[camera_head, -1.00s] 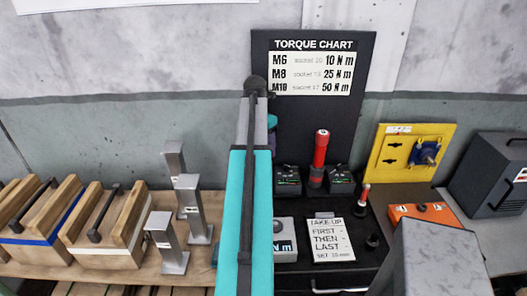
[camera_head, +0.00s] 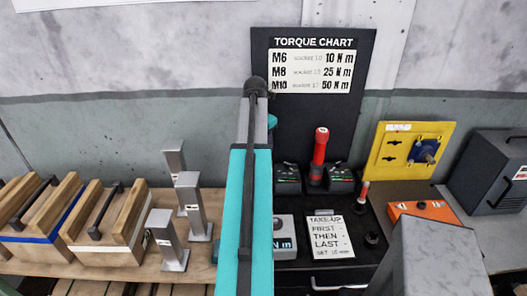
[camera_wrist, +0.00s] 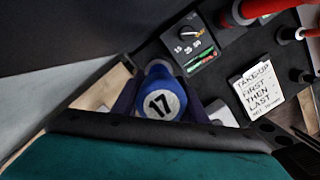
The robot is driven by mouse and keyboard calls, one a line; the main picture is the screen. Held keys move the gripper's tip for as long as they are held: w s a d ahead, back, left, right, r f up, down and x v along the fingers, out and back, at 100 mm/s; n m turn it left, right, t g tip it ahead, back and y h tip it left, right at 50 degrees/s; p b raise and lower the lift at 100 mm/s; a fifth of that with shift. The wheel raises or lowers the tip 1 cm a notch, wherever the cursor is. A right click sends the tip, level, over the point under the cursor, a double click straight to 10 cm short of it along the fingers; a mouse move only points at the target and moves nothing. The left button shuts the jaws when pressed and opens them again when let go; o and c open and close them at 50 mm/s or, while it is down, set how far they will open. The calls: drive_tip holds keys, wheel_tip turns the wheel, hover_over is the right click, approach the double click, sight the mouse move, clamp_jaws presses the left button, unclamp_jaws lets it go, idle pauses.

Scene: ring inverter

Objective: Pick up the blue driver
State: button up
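In the wrist view the blue driver (camera_wrist: 157,70) is seen nearly end-on, with a white round label reading 17 on it. Dark finger parts of my gripper (camera_wrist: 160,105) show close on its left and right sides. I cannot tell whether they touch it or leave a gap. The lower part of the driver is hidden. In the head view my teal arm hides both the driver and my fingertips.
A red driver (camera_head: 319,150) stands upright on the black bench, right of my arm. Grey posts (camera_head: 188,205) and wooden crates (camera_head: 105,225) stand left.

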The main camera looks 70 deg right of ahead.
drive_tip(key=shift+c, duration=1)
drive_tip(key=shift+r, duration=0.1)
drive_tip(key=shift+r, duration=0.6)
wheel_tip(320, 180, up, 27)
drive_tip(key=shift+f, duration=0.2)
drive_tip(key=shift+s, duration=0.1)
idle(0.7)
